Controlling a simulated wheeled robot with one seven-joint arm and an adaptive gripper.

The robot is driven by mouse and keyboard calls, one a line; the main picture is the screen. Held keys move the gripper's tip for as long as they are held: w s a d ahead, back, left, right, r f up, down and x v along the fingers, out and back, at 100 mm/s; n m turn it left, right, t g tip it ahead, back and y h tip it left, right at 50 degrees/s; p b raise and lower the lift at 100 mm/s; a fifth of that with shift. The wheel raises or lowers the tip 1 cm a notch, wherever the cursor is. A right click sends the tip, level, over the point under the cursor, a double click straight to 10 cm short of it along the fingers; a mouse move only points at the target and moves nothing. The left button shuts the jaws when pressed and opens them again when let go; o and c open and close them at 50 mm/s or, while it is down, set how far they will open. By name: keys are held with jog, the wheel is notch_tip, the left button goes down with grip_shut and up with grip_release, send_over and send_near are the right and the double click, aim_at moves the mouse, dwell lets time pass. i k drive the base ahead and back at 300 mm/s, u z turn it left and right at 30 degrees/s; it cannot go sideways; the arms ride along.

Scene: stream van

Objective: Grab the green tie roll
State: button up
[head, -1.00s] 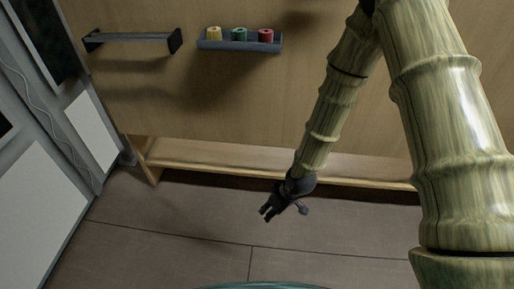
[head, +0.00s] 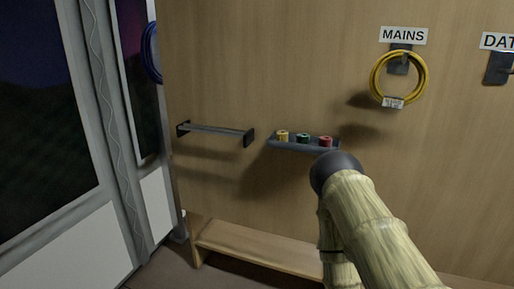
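The green tie roll (head: 303,138) stands in the middle of a small grey wall tray (head: 289,145). A yellow roll (head: 282,136) is on its left and a red roll (head: 325,142) on its right. My bamboo-textured arm rises at the lower right, with a dark rounded joint just below and right of the tray. My gripper does not show in the head view now.
A grey bar (head: 215,130) on brackets is fixed to the wooden wall left of the tray. A yellow cable coil (head: 399,78) hangs under the MAINS sign (head: 403,35). A low wooden ledge (head: 258,248) runs along the wall's foot. A blue coil (head: 151,53) hangs at left.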

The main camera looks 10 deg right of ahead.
aim_at(303, 138)
jog(key=z, duration=0.2)
jog(key=k, duration=0.15)
jog(key=u, duration=1.05)
jog(key=i, duration=0.85)
jog(key=z, duration=0.7)
